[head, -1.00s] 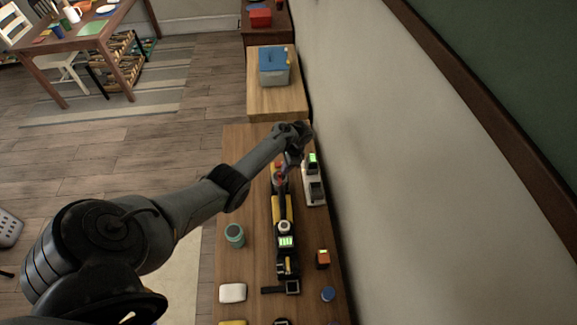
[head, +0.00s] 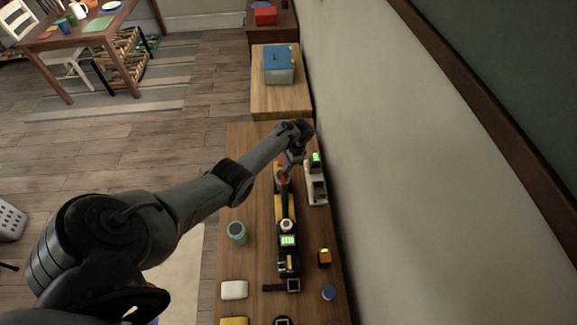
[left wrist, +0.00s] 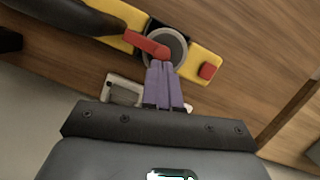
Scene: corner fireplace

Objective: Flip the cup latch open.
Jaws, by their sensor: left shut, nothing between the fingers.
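A long yellow-and-black device (head: 280,208) lies on the wooden bench top. A small red block (left wrist: 207,71) sits on the yellow body to the right of the cup. My left gripper (left wrist: 163,66) is shut and empty, its purple fingertips at the cup's lower edge, close to the lever's inner end; I cannot tell whether they touch. In the head view the left gripper (head: 286,167) partly hides this end.
A white-and-grey unit with a green display (head: 316,180) stands between the device and the wall. A blue-lidded box (head: 280,64) stands farther back.

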